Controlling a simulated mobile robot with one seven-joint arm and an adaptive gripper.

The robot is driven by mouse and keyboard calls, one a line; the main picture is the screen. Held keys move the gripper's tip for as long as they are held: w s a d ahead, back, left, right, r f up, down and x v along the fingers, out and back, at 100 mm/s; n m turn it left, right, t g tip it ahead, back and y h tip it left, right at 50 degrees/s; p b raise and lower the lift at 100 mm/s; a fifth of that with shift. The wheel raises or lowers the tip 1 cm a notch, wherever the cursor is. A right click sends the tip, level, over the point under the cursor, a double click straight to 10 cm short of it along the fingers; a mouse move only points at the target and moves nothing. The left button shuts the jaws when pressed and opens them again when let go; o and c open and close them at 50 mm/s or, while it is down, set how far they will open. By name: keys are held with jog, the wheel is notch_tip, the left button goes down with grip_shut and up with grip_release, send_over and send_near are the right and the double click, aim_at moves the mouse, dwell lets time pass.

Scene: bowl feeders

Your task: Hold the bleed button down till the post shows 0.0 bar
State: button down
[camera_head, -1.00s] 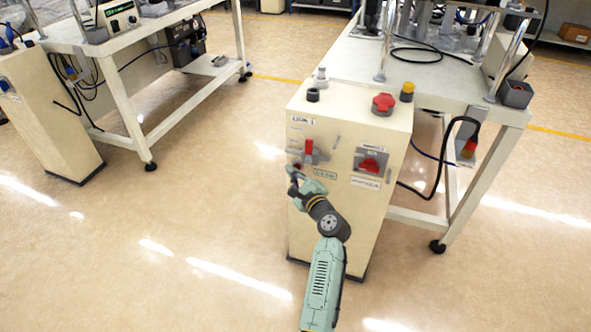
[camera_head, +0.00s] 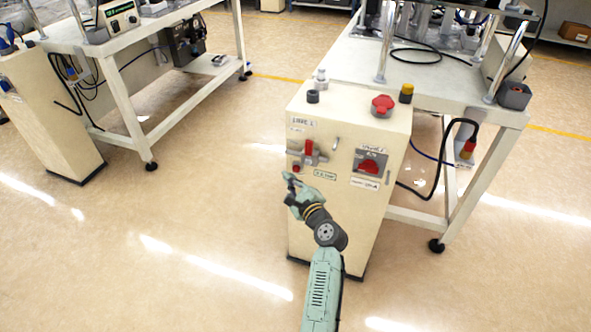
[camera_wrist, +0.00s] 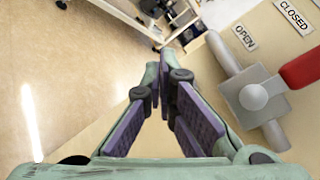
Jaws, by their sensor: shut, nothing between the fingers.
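The cream post (camera_head: 335,225) stands at the front left of the right-hand bench. A small dark red button (camera_head: 296,168), which I take for the bleed button, is low on its left front, below the grey valve with a red handle (camera_head: 309,149). The small green-tinted readout (camera_head: 324,175) is right of the button; its figures are too small to read surely. My gripper (camera_head: 288,178) is shut and empty, just below and left of the button, apart from it. In the wrist view, the closed fingers (camera_wrist: 164,62) are beside the grey valve body (camera_wrist: 252,95).
A red rotary switch (camera_head: 370,166) is on the post's right front. A red mushroom button (camera_head: 382,105), a dark cap (camera_head: 313,96) and a yellow-black piece (camera_head: 406,92) are on top.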

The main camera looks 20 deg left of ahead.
jog(key=s+p, duration=0.1)
jog(key=s, duration=0.3)
jog(key=shift+s, duration=0.15)
dwell(0.4)
